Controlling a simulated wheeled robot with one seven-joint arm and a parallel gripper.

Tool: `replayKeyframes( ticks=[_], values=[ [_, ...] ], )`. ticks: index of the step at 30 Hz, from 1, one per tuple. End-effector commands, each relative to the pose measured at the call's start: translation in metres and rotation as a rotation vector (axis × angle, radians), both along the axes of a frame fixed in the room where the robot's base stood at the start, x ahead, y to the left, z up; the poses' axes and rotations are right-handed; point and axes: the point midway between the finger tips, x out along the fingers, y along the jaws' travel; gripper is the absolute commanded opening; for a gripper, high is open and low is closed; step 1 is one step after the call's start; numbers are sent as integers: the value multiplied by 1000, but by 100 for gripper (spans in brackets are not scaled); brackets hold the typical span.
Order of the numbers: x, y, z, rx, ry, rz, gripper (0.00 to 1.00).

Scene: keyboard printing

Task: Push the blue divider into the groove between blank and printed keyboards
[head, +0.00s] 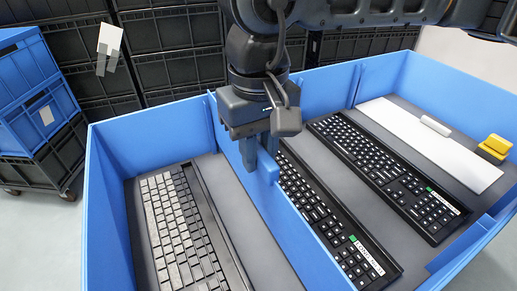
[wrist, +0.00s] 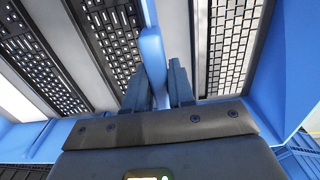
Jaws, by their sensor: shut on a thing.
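The blue divider (head: 290,222) stands upright, running front to back inside the blue box. The blank keyboard (head: 182,232) lies on its left, and the printed keyboards (head: 325,215) (head: 385,175) lie on its right. My gripper (head: 260,160) is shut on the divider's top part near the back. In the wrist view the divider (wrist: 152,48) passes between my two fingers (wrist: 160,88), with blank keys (wrist: 233,45) on the right and printed keys (wrist: 112,35) on the left. The divider's lower edge and the groove's inside are hidden, so I cannot tell how deep it sits.
The box's left wall (head: 112,215) and back wall rise around the keyboards. A white board (head: 430,145) with a white roller (head: 435,126) and a yellow block (head: 494,148) lie at the right. Black crates (head: 170,70) stand behind, and stacked blue crates (head: 30,85) stand at left.

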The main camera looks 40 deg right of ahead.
Motion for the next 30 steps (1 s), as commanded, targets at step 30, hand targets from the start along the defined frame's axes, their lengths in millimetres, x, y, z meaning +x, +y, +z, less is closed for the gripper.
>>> replayKeyframes(
  ticks=[30],
  values=[
    [0,0,-30,1,0,0,0]
  ],
)
